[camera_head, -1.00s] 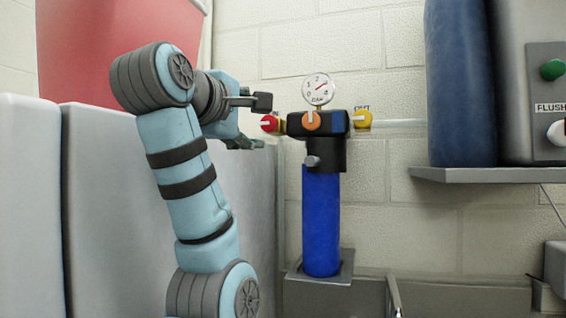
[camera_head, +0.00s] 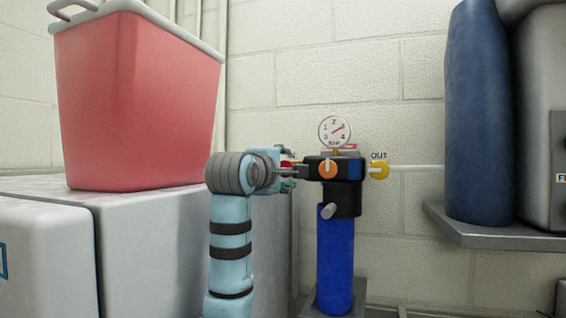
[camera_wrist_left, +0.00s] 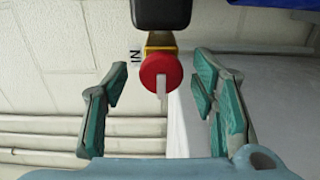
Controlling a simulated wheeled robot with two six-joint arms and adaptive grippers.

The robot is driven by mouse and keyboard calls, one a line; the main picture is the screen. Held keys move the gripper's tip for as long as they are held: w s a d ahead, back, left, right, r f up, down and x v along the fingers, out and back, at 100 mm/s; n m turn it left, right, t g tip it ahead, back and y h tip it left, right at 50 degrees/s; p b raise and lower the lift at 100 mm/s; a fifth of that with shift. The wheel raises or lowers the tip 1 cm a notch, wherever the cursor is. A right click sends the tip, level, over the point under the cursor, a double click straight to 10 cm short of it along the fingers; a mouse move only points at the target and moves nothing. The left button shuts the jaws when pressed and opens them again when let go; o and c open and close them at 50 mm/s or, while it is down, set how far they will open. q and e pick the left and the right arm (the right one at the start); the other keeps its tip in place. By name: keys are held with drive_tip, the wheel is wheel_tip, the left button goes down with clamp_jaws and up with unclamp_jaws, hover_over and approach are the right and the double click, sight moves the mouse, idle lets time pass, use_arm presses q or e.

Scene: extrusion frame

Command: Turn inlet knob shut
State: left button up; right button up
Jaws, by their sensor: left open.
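The red inlet knob (camera_wrist_left: 160,72) with a pale pointer bar is on the filter head's left side, beside an "IN" label in the left wrist view. In the head view the red knob (camera_head: 287,164) is partly hidden by my gripper. My left gripper (camera_wrist_left: 163,95) is open, with its green-padded fingers on either side of the knob and apart from it. It also shows in the head view (camera_head: 288,179). The filter unit has a black head (camera_head: 343,168), a blue housing (camera_head: 335,262), an orange knob (camera_head: 327,169) and a yellow outlet knob (camera_head: 379,169).
A pressure gauge (camera_head: 334,131) tops the filter. A red cooler (camera_head: 140,95) stands on a grey-white box (camera_head: 150,240) at left. A dark blue cylinder (camera_head: 472,110) stands on a shelf (camera_head: 480,232) at right. A thin pipe runs right from the outlet.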

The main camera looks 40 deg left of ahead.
use_arm(q)
drive_tip(key=shift+w+f, duration=0.1)
drive_tip(key=c, duration=1.2)
drive_tip(key=shift+m, duration=0.4)
drive_tip(key=m, duration=1.7)
